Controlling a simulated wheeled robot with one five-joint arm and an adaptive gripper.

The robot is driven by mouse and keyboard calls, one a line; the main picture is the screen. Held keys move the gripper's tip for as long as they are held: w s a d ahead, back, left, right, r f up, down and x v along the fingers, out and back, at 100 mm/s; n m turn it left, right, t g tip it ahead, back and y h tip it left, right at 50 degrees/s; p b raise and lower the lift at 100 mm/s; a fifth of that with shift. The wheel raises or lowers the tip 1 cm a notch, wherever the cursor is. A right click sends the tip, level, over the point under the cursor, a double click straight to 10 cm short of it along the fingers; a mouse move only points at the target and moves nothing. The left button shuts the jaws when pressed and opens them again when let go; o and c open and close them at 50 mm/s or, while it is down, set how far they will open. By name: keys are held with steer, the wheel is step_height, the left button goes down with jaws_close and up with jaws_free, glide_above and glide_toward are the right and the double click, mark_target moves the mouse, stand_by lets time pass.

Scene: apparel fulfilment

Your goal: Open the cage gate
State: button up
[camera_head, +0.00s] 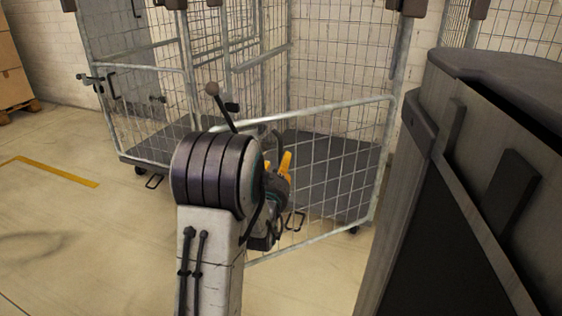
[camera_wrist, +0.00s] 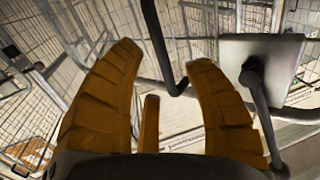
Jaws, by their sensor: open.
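The cage gate (camera_head: 335,165) is a light metal mesh panel at the front of a roll cage. Its right edge is by the right post, and it appears to stand at an angle, its left part toward me and hidden behind my arm. My gripper (camera_head: 284,163) is at the gate's left part, its orange fingers partly hidden by my arm. In the wrist view my gripper (camera_wrist: 165,95) is open, its fingers apart. A dark bent rod (camera_wrist: 160,45) hangs in front of the gap between them. I cannot tell whether they touch it. A grey plate (camera_wrist: 278,62) is right of the fingers.
Another cage (camera_head: 150,110) with a dark base stands at the left, against a pale brick wall (camera_head: 340,50). A large grey container-like body (camera_head: 425,190) fills the right foreground. Cardboard boxes (camera_head: 10,75) sit far left. The floor (camera_head: 75,235) at left is clear, with yellow tape.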

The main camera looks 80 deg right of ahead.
steer(key=shift+a, duration=1.1)
